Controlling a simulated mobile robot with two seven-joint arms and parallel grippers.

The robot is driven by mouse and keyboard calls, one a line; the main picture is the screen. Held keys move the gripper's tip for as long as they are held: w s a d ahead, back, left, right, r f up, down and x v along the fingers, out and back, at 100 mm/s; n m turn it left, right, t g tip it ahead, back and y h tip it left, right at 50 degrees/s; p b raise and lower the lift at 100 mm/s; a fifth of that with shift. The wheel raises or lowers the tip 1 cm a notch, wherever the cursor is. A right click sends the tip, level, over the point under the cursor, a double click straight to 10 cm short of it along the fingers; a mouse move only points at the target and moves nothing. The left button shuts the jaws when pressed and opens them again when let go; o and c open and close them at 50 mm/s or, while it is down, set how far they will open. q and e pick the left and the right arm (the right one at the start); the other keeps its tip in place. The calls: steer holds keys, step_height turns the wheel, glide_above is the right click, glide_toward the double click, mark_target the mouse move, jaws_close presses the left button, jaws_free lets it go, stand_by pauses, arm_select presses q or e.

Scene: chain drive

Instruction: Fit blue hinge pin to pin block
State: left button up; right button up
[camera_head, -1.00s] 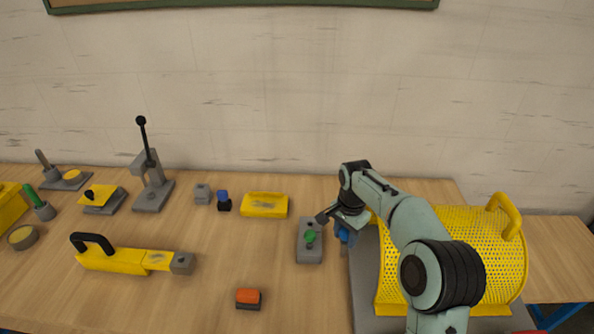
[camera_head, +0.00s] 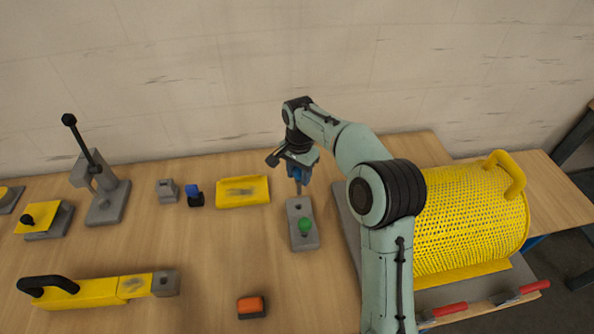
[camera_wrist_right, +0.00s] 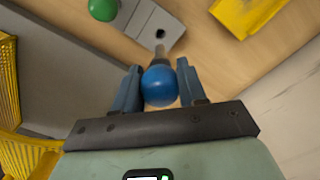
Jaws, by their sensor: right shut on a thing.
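The blue hinge pin has a round blue head (camera_wrist_right: 159,86) and a grey shank, seen in the right wrist view. My right gripper (camera_head: 297,172) is shut on it, with a finger on each side of the head. In the head view the shank points down above the far end of the grey pin block (camera_head: 293,213). The block also shows in the right wrist view (camera_wrist_right: 168,22), with an open dark hole near the shank tip. A green-headed pin (camera_head: 305,226) stands in the block's near end. I cannot tell whether the shank touches the block. My left gripper is not in view.
A yellow perforated guard (camera_head: 465,215) stands on a grey plate right of the block. A yellow tray (camera_head: 243,192) lies to the left, and an orange-topped block (camera_head: 251,306) lies nearer. The table between them is clear.

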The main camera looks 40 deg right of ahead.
mark_target(299, 194)
steer(key=shift+r, duration=0.1)
steer(key=shift+f+b, duration=1.05)
steer(key=shift+f, duration=1.95)
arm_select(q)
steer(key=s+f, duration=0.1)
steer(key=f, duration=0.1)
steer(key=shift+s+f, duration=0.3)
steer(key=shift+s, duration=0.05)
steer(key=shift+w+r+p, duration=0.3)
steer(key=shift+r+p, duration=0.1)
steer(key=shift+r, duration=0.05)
arm_select(e)
steer(key=shift+w, duration=0.1)
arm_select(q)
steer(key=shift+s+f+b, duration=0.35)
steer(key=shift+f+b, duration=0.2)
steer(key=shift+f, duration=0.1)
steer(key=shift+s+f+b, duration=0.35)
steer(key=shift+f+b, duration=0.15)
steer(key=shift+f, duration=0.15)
arm_select(e)
steer(key=shift+f, duration=2.6)
steer(key=o, duration=1.2)
steer(key=shift+r, duration=0.1)
